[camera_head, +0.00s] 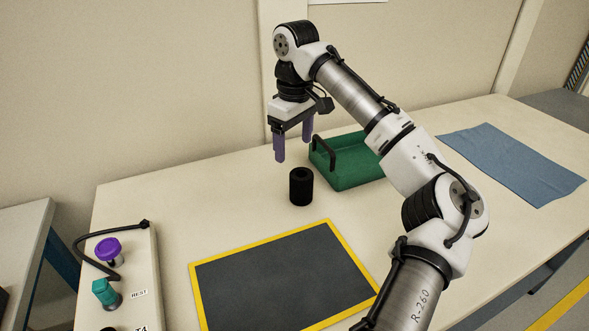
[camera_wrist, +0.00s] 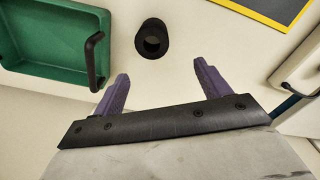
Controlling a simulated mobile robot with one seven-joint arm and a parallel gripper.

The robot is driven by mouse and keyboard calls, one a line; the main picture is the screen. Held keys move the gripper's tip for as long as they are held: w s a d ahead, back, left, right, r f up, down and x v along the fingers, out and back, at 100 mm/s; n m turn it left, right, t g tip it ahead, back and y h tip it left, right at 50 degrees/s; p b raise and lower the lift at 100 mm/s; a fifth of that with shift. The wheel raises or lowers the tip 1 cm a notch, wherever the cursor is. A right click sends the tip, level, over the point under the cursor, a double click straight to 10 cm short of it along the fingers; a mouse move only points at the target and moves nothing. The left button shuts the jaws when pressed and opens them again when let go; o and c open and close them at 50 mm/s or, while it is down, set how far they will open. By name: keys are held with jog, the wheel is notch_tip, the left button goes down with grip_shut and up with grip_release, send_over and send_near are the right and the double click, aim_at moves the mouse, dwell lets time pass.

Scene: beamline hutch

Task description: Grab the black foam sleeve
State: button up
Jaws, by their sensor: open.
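The black foam sleeve (camera_head: 301,186) stands upright on the cream table, between the green tray and the yellow-edged mat. In the wrist view the sleeve (camera_wrist: 153,38) shows its open top, just beyond the fingertips and roughly between their lines. My gripper (camera_head: 294,150) has purple fingers, spread apart and pointing down, with nothing between them. It hangs above the table, a little above and behind the sleeve in the head view. In the wrist view my gripper (camera_wrist: 160,76) is apart from the sleeve.
A green tray (camera_head: 350,178) with a black handle stands close beside the sleeve. A dark mat with a yellow border (camera_head: 262,234) lies in front. A blue cloth (camera_head: 513,160) lies at right. A box with purple and teal knobs (camera_head: 147,262) stands at left.

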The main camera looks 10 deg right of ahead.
aim_at(300, 174)
jog(key=shift+s+d, duration=0.1)
jog(key=shift+d, duration=0.5)
notch_tip(300, 174, down, 7)
jog(key=shift+s+d+r, duration=0.1)
jog(key=shift+s, duration=0.05)
jog(key=shift+d+f, duration=0.2)
jog(key=shift+f, duration=3.05)
jog(key=c, duration=1.1)
jog(key=shift+o, duration=0.2)
jog(key=shift+r, duration=0.1)
